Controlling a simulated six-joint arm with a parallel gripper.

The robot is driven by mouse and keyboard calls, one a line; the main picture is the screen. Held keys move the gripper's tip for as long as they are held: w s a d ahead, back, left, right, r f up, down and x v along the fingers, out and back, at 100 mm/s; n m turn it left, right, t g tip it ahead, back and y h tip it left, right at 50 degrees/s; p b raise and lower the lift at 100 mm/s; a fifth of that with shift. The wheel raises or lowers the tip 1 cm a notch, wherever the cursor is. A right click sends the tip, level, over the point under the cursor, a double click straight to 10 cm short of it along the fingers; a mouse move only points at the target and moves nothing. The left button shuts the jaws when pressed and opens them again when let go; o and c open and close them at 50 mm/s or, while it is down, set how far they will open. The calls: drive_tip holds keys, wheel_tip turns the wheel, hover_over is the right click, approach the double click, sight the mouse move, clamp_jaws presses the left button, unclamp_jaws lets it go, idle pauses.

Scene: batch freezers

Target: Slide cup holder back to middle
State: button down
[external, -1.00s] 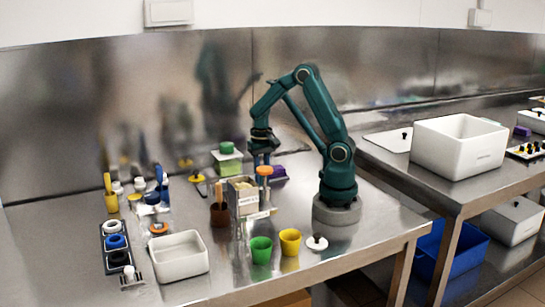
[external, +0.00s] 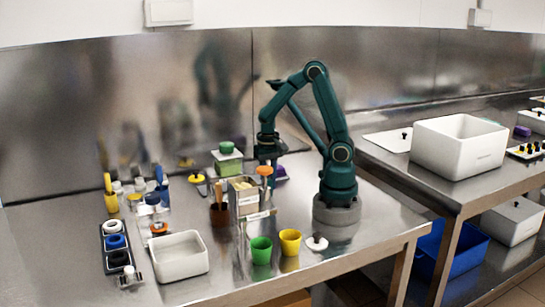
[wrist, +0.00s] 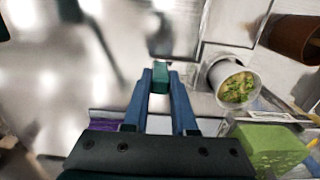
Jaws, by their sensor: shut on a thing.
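My gripper (external: 269,166) points down behind the metal box in the external view. In the wrist view my gripper (wrist: 160,85) has its blue fingers closed on a small dark green block (wrist: 160,75). I cannot tell whether this block is part of the cup holder. I cannot tell for certain which part is the cup holder.
A green box (external: 227,166) and brown container (external: 219,215) stand left of my gripper. An orange-topped item (external: 264,170) is close in front. Green (external: 261,251) and yellow (external: 290,243) cups stand nearer the front edge. A white tub (external: 180,257) is front left.

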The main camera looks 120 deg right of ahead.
drive_tip(key=a, duration=0.6)
drive_tip(key=shift+w+a, duration=0.1)
drive_tip(key=shift+a, duration=0.15)
drive_tip(key=c, duration=0.7)
unclamp_jaws()
drive_tip(key=shift+r, duration=0.1)
drive_tip(key=shift+r, duration=2.5)
